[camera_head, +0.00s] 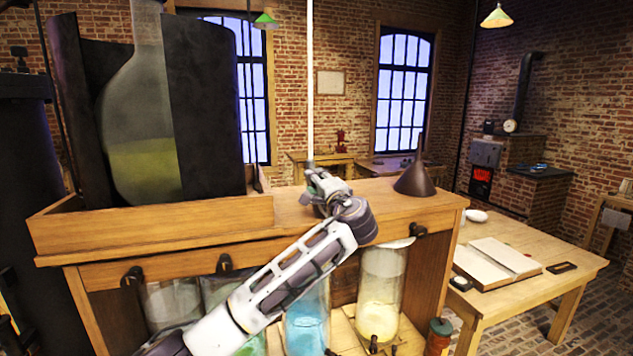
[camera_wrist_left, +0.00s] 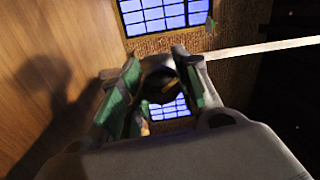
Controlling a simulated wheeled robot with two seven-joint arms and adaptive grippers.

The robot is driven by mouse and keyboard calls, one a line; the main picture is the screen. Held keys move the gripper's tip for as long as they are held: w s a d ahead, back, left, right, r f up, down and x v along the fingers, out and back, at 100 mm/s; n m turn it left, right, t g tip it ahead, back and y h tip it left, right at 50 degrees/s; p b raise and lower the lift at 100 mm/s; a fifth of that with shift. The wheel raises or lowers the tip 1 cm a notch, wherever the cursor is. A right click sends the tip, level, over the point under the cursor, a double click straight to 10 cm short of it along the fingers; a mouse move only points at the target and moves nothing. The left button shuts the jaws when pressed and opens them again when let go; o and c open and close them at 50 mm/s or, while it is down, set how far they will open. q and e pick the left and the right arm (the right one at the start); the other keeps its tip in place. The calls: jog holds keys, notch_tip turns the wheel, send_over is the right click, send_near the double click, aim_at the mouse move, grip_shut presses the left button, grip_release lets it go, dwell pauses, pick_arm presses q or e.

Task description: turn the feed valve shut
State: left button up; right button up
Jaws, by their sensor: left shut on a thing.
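A thin pale vertical pipe (camera_head: 310,80) comes down from above to the cabinet top, and its lower end is at my left gripper (camera_head: 317,185). The same pipe shows in the left wrist view (camera_wrist_left: 265,48), running off to the right. There my left gripper (camera_wrist_left: 158,88) has its green-padded fingers closed about a dark rounded piece (camera_wrist_left: 158,82), which looks like the handle of the feed valve. The fingers and wrist hide most of the valve, so I cannot tell how far it is turned. My right gripper is not in view.
A large glass flask (camera_head: 140,120) with yellow-green liquid stands among dark panels at left. A dark funnel (camera_head: 414,180) stands right of the gripper. Glass jars, one with blue liquid (camera_head: 307,325) and one with yellow (camera_head: 380,290), stand below. Black knobs line the cabinet front.

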pick_arm(q)
jog(key=m+p, duration=0.3)
jog(key=m, duration=0.2)
jog(key=shift+m+h, duration=0.3)
jog(key=shift+f+m+p, duration=0.1)
jog(key=shift+m+p, duration=0.3)
jog(key=shift+m, duration=0.5)
jog(key=o, duration=1.1)
jog(key=shift+d, duration=0.1)
jog(key=shift+c, duration=0.2)
jog(key=v, duration=1.2)
